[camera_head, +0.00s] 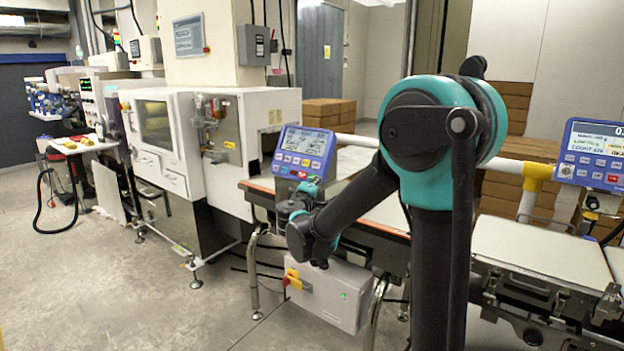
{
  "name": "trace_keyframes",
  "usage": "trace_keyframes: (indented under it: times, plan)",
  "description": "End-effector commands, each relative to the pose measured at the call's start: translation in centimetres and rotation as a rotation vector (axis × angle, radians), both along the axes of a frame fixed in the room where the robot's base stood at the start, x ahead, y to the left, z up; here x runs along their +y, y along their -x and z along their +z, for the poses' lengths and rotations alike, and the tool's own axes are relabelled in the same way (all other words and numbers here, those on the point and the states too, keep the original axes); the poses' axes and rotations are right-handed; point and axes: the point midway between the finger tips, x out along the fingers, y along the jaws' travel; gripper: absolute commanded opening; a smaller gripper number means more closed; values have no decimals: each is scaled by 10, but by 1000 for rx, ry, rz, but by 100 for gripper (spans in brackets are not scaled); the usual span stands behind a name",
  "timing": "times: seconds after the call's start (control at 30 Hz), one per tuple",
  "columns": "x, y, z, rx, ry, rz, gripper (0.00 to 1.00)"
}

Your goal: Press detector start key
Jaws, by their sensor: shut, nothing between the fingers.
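A blue control panel (303,152) with a lit screen and rows of small keys stands over the belt, left of my arm. One small key (316,165) at its lower right is red; the key labels are too small to read. My gripper (311,186) is small in view just below the panel's lower edge, shut and empty. Its fingertips are hard to make out against my wrist, and I cannot tell whether they touch the panel. A second blue panel (592,153) with a screen and keys stands at the right edge.
The conveyor belt (375,205) runs behind my arm. A white box (328,292) with a red and yellow switch hangs below it. A white machine (190,140) stands at left. A yellow-jointed white rail (536,178) is at right. The floor (110,290) at front left is clear.

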Motion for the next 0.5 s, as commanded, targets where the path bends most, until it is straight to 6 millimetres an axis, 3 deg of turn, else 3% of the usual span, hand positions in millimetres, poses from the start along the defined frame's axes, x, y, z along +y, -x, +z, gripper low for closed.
trace_keyframes:
  times: [0.1,0.2,0.33,0.5]
  plan:
    - [39,-10,14,-55,71,61,0]
    - [60,-14,23,-88,114,96,0]
    - [76,-17,28,-112,145,121,0]
    - [81,-17,30,-119,154,128,0]
